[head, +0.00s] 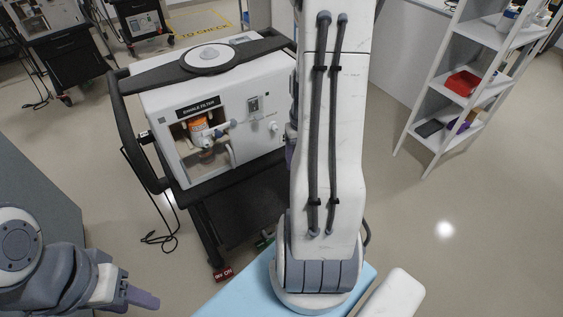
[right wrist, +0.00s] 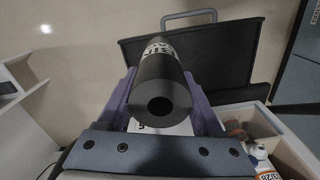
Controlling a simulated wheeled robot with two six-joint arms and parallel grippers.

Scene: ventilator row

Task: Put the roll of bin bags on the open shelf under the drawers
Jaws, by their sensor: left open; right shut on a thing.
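The roll of bin bags (right wrist: 165,80), black with a white printed label, is between the purple fingers of my right gripper (right wrist: 161,92) in the right wrist view. The gripper is shut on it, and the roll's hollow end faces the camera. In the head view the roll is hidden behind a large white arm. My left gripper (head: 140,297) is at the lower left of the head view, open and away from the roll. I cannot clearly identify the open shelf or the drawers in either view.
A ventilator (head: 215,110) stands on a dark trolley in the head view. A white shelf rack (head: 437,88) stands at the right. In the right wrist view, a dark panel (right wrist: 225,60) with a grey handle lies beyond the roll, and bottles (right wrist: 262,160) sit in a pale-edged container.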

